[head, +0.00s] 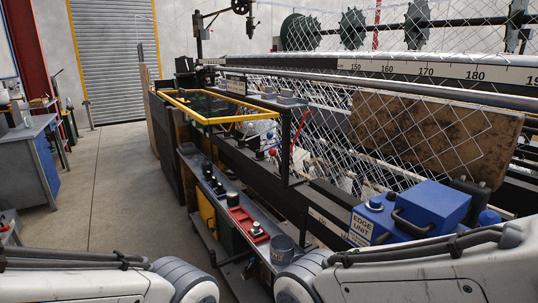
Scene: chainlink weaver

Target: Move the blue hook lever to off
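I cannot make out a lever that is clearly the blue hook lever. A blue edge unit (432,207) with a dark curved handle and an "EDGE UNIT" label stands at the lower right. Small knobbed levers, one with a red knob (272,152), sit on the machine's side near the middle; they are too small to read or tell their positions. My two arms come in along the bottom edge from left and right. Neither gripper shows in the head view.
A yellow-framed guard (216,121) juts out at the machine's side. A low shelf (222,196) carries a red tray (249,226) and a grey cup (282,249). Chainlink mesh (350,171) hangs on the right. The floor (112,190) at left is open; a blue-sided workbench (43,163) stands beyond.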

